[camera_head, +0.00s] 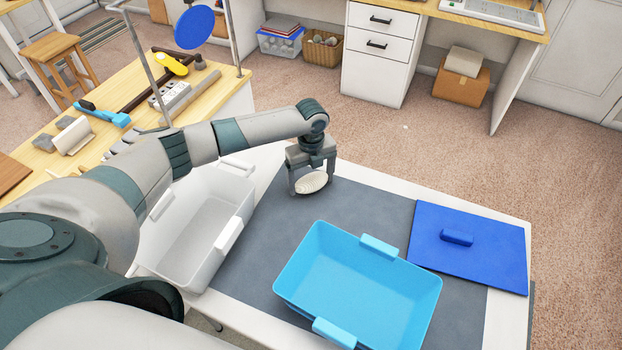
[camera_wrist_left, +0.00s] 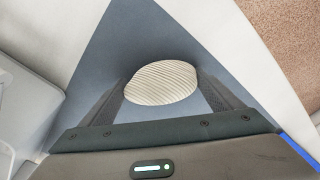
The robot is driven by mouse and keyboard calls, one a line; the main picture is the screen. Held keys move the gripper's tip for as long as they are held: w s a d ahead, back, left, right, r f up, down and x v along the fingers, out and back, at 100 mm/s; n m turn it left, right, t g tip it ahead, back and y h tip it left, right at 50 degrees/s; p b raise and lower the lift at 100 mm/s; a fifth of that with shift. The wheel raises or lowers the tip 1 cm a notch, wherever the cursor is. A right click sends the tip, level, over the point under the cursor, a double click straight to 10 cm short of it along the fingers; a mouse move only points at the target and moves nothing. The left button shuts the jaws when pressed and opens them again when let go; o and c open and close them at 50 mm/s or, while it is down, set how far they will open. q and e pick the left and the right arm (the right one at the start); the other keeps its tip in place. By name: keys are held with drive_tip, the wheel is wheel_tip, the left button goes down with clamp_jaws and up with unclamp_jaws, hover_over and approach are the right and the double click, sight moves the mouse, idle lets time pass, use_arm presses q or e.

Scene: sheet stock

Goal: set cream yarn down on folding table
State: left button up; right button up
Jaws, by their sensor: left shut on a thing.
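The cream yarn (camera_head: 311,182) is a pale ribbed ball between the fingers of my left gripper (camera_head: 311,186), at the far edge of the folding table (camera_head: 509,225). The left gripper is shut on it and points down over the grey mat. In the left wrist view, the yarn (camera_wrist_left: 161,83) sits between both fingers with the mat and white table edge behind it. I cannot tell whether the yarn touches the mat. My right gripper is not in view.
A white bin (camera_head: 189,246) stands left of the gripper and an empty light blue bin (camera_head: 372,283) in front. A dark blue lid (camera_head: 470,247) lies at the right. The grey mat (camera_head: 378,208) is bare around the gripper. A cluttered wooden workbench (camera_head: 218,86) is at the left.

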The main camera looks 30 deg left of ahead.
use_arm(q)
drive_tip(key=shift+f, duration=0.15)
idle(0.6)
drive_tip(key=o, duration=0.9)
drive_tip(key=shift+o, duration=0.2)
drive_tip(key=shift+r+p, duration=4.05)
drive_tip(key=shift+r, duration=0.45)
drive_tip(key=shift+s, duration=0.15)
